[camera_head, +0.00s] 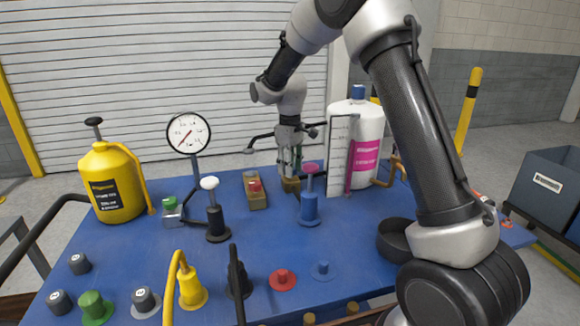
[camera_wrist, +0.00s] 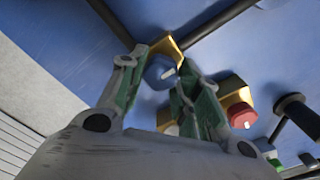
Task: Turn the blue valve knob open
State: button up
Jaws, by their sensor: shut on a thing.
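The blue valve knob (camera_wrist: 157,76) sits on a brass-coloured base (camera_wrist: 164,46) and has a small white mark on it. My gripper (camera_wrist: 160,62) has its green-lined fingers on either side of the knob, shut on it. In the head view my gripper (camera_head: 289,168) points down at the back middle of the blue table, over a brass base (camera_head: 291,185). The knob is hidden behind the fingers there.
A red knob (camera_wrist: 241,115) on a brass block stands close beside one finger; it also shows in the head view (camera_head: 255,186). Several buttons line the front.

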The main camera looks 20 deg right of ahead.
dwell(0.3)
jog(key=o, duration=1)
notch_tip(320, 180, up, 12)
